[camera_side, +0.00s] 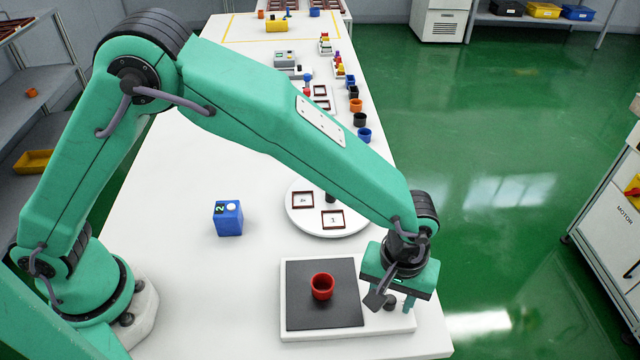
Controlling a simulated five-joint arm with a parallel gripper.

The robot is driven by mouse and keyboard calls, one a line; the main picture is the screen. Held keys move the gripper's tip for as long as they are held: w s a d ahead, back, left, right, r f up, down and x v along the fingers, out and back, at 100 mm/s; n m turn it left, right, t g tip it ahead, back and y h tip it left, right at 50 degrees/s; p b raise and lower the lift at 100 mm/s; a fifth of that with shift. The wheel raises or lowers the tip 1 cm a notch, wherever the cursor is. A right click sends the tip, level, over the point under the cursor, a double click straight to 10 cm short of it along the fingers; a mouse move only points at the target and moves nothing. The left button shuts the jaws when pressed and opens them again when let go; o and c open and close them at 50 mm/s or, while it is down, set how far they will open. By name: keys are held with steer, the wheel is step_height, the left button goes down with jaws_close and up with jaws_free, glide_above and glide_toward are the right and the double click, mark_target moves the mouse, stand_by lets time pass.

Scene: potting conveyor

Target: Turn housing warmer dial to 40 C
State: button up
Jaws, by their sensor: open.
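The housing warmer (286,334) is a white slab at the front of the table with a dark square heating pad (312,280). A red round housing (322,287) stands upright on the pad. The dial, a small dark round knob (390,301), sits on the warmer's right part, partly under my gripper. My gripper (391,304) points down over the dial with its jaws open. One finger shows on each side of the knob in this view. I cannot tell whether they touch it, and the dial's markings are not readable.
Behind the warmer is a white round turntable (300,219) with square dark-framed slots. A blue block marked 2 (228,218) stands to the left. Several coloured cups line the table's right edge farther back. The table's edge is close to the right of my gripper.

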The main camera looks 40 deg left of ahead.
jaws_close()
steer(key=shift+m, duration=0.5)
steer(key=m, duration=0.3)
steer(key=shift+m, duration=0.3)
steer(key=m, duration=0.4)
steer(key=shift+m, duration=0.3)
steer(key=m, duration=0.4)
steer(key=shift+r, duration=0.1)
steer(key=m, duration=0.4)
steer(key=shift+m, duration=0.3)
